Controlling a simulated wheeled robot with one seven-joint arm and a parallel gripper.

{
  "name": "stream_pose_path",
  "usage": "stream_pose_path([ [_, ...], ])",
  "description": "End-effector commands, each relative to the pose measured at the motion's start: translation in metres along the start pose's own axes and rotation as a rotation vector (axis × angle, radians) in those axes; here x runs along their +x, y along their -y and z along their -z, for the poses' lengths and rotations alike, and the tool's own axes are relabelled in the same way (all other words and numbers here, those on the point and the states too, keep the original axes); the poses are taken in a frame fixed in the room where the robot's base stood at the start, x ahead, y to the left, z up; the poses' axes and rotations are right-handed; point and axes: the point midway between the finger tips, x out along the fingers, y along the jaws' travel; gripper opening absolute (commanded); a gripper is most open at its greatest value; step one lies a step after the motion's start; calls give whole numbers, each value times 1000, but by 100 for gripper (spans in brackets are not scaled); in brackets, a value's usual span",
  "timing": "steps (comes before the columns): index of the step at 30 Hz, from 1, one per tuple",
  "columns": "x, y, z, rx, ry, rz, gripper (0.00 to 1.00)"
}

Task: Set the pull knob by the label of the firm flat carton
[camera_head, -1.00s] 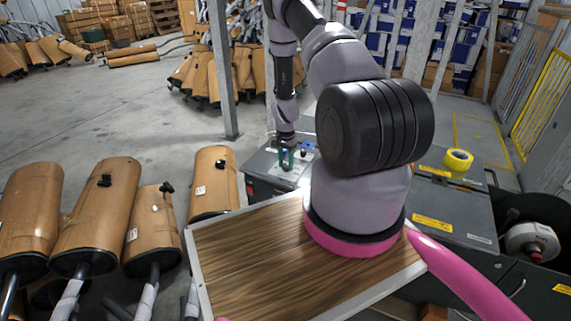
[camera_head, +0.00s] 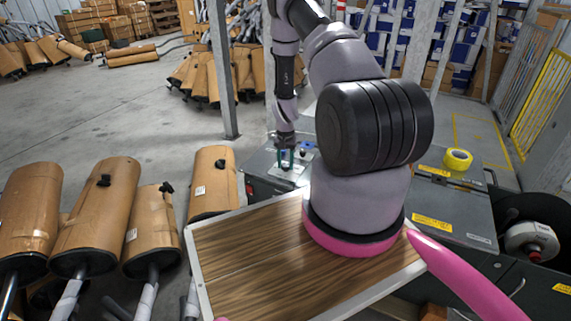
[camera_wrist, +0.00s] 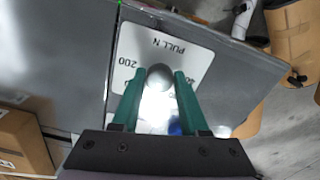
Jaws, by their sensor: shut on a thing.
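The pull knob (camera_wrist: 160,76) is a round grey ball on a white dial plate (camera_wrist: 185,50) printed "PULL N" and "200", upside down in the wrist view. A further number is partly covered by a finger. My gripper (camera_wrist: 160,84) has green fingers, one on each side of the knob, and is shut on it. In the head view my gripper (camera_head: 286,158) is over the grey machine top (camera_head: 262,164); the knob is too small to make out there. A brown carton (camera_wrist: 22,140) shows in the lower left of the wrist view; its print is unreadable.
A blue part (camera_wrist: 174,127) shows between my fingers. Wrapped mufflers (camera_head: 95,215) stand at the left. A yellow tape roll (camera_head: 458,159) lies on the dark cabinet at the right. A grey post (camera_head: 222,75) rises behind the machine.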

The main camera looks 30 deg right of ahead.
Motion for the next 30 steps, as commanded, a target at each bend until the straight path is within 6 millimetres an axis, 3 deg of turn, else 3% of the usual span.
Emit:
stream_pose_path([
  [4, 0, 0, 0, 1, -1, 0, 0],
  [5, 0, 0, 0, 1, -1, 0, 55],
  [6, 0, 0, 0, 1, -1, 0, 71],
  [7, 0, 0, 0, 1, -1, 0, 74],
  [19, -8, 0, 1, 1, -2, 1, 74],
  [30, -78, 0, 1, 0, -3, 1, 74],
])
